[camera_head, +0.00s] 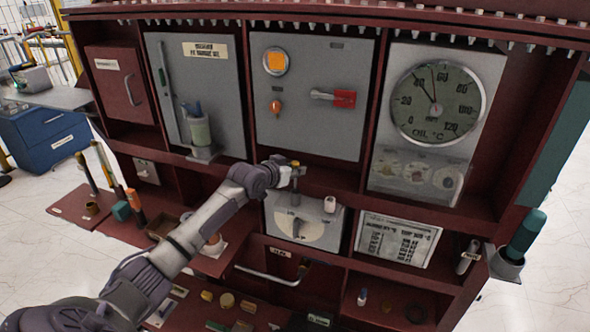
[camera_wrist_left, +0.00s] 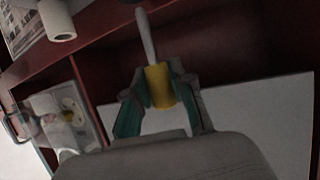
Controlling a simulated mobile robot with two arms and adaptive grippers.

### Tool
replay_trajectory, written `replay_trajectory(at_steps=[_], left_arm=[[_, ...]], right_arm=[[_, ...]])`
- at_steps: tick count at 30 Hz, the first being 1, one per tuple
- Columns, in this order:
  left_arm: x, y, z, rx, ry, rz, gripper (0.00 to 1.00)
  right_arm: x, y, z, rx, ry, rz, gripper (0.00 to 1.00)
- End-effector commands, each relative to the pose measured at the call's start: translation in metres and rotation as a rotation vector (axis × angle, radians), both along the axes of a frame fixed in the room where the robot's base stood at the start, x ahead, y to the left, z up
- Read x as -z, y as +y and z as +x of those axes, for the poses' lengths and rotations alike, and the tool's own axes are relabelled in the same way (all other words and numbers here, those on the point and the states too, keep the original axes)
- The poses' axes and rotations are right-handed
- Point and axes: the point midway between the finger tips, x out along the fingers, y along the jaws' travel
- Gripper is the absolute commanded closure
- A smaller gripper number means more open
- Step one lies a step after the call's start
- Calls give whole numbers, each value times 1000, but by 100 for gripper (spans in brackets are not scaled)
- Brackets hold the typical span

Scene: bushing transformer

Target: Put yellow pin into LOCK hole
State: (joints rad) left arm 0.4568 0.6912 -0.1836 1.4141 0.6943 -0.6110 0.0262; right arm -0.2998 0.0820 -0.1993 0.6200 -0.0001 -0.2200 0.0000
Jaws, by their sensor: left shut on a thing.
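My left gripper (camera_head: 293,170) is in front of the middle of the red cabinet, just above the grey panel with the rotary handle. In the left wrist view its fingers (camera_wrist_left: 160,92) are shut on the yellow pin (camera_wrist_left: 159,86). The pin's thin grey shaft (camera_wrist_left: 146,38) points away from the gripper. In the head view the pin is too small to make out clearly at the fingertips. I cannot make out a LOCK label or its hole in either view. My right gripper is not in view.
A grey panel with a rotary handle (camera_head: 297,228) and a pale cylinder (camera_head: 330,204) sits just below the gripper. Shelves below hold several small parts.

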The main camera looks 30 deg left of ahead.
Motion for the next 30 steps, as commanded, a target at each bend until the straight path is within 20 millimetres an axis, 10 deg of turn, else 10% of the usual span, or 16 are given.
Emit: replay_trajectory(at_steps=[30], left_arm=[[-1,0,0,0,0,0,100]], right_arm=[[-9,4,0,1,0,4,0]])
